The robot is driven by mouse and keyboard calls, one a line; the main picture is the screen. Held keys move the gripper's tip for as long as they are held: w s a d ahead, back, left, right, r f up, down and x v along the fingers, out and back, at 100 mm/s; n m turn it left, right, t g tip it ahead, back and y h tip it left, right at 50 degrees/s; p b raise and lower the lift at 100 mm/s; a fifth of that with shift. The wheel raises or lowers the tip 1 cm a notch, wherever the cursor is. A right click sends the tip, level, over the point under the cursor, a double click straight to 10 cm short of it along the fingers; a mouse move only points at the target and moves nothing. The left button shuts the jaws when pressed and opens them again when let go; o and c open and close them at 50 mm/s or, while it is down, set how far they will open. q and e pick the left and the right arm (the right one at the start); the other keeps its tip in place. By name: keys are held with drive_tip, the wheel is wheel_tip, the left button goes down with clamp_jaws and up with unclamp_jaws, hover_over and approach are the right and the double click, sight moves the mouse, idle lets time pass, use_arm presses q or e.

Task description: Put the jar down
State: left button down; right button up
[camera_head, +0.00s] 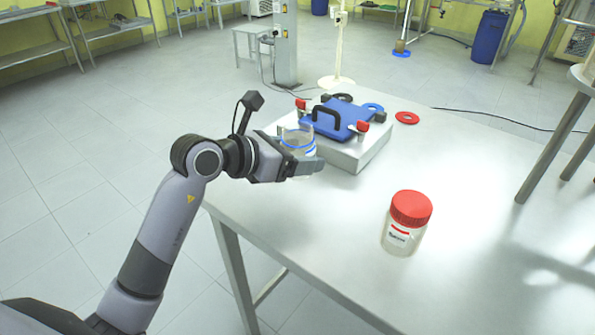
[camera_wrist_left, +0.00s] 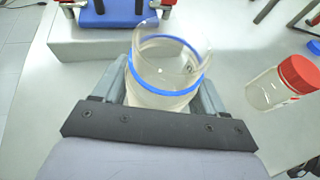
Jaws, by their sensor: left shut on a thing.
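A clear open glass jar (camera_wrist_left: 165,62) with a blue band is between the fingers of my left gripper (camera_wrist_left: 160,95) in the left wrist view. My left gripper is shut on it. In the head view the jar (camera_head: 298,140) is upright at my left gripper (camera_head: 300,165), beside the front left of the metal box. I cannot tell whether its base touches the table. A second jar (camera_head: 404,225), with a red lid and a label, stands on the table to the right; it also shows in the left wrist view (camera_wrist_left: 280,84). My right gripper is not in view.
The metal table (camera_head: 330,215) is clear between the held jar and the red-lidded jar. A metal box (camera_head: 362,152) with a blue handled lid (camera_head: 342,118) and red clamps stands behind. A red ring (camera_head: 407,118) lies at the back.

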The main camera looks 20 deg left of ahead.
use_arm(q)
wheel_tip(320, 180, down, 4)
drive_tip(key=shift+r, duration=0.1)
drive_tip(key=shift+f, duration=0.2)
drive_tip(key=shift+f+b, duration=0.15)
drive_tip(key=shift+b, duration=0.2)
drive_tip(key=shift+c, duration=0.3)
unclamp_jaws()
